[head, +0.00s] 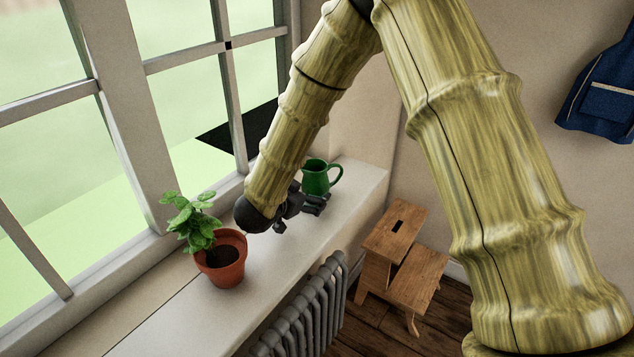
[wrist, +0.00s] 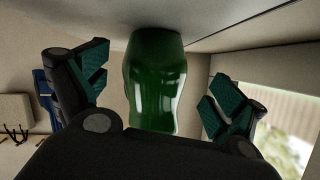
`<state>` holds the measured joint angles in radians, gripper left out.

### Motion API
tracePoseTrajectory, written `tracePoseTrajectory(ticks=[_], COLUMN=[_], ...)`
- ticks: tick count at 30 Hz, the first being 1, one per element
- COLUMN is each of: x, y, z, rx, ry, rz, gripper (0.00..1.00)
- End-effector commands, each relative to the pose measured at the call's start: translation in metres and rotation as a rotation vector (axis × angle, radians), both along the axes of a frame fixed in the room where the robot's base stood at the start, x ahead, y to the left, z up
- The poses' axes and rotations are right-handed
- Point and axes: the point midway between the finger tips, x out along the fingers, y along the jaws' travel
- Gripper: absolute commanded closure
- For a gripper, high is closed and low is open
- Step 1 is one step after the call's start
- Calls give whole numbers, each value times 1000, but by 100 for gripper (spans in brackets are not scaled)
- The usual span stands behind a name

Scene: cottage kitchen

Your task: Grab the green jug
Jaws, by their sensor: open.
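The green jug (head: 317,178) stands upright on the white windowsill (head: 363,190), near its far end, with its handle to the right in the head view. My gripper (head: 318,201) is low over the sill, just in front of the jug, and partly covers its lower part. In the wrist view the jug (wrist: 155,82) appears upside down, between and beyond the two open fingers (wrist: 160,85). There are gaps between the jug and both fingers, and nothing is held. The handle cannot be made out in the wrist view.
A potted plant (head: 222,262) in a terracotta pot stands on the sill, left of and nearer than my gripper. The window (head: 180,90) runs along the left. A radiator (head: 305,310) and a wooden step stool (head: 400,255) are below the sill. A blue apron-like cloth (head: 605,95) hangs at right.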

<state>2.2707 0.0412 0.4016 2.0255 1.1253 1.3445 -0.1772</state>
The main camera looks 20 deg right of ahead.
Motion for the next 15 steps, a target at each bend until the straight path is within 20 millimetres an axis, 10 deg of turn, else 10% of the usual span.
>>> tracePoseTrajectory(ticks=[15], x=[30], y=[-36], z=[-13], rx=[0], ry=[0], rz=[-3], gripper=[5])
